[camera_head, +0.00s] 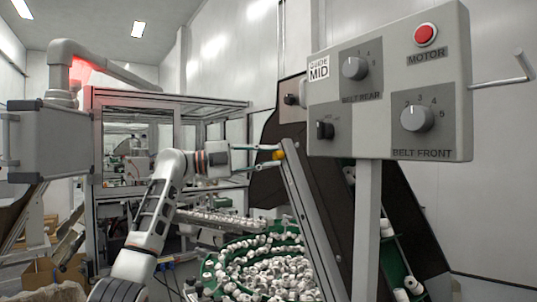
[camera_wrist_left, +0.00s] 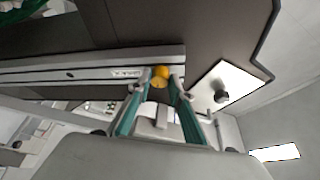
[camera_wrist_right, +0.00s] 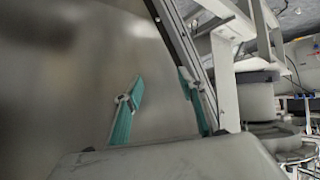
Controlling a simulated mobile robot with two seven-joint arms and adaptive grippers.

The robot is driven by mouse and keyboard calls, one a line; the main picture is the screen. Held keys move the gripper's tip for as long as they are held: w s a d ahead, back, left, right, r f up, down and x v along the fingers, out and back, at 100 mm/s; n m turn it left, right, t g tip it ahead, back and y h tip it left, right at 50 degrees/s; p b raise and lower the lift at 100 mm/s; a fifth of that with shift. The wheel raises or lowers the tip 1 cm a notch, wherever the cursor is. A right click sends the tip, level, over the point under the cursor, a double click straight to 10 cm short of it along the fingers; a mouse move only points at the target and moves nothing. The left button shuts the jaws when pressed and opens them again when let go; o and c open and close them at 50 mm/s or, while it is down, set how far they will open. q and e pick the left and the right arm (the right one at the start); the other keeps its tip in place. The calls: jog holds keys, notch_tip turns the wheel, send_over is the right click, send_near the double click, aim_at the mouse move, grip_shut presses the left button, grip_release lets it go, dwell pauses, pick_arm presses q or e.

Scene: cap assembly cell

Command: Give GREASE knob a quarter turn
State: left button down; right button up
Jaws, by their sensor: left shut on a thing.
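A small yellow-orange knob (camera_head: 278,155) sits on a slanted grey rail (camera_head: 312,215). It is the likely GREASE knob, though the small label (camera_wrist_left: 125,73) beside it is too small to read. My left gripper (camera_head: 281,156) reaches it from the left. In the left wrist view, the fingertips (camera_wrist_left: 160,79) of my left gripper are on both sides of the knob (camera_wrist_left: 160,72), shut on it. The knob's turn angle cannot be told. My right gripper (camera_wrist_right: 162,84) shows only in the right wrist view, with its fingers apart and nothing between them.
A green bowl (camera_head: 207,272) full of white caps lies below. A metal frame is close to my right gripper.

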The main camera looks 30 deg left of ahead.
dwell(0.4)
pick_arm(q)
jog(key=c, duration=1.8)
grip_release()
jog(key=v, duration=1.2)
jog(key=shift+r, duration=0.1)
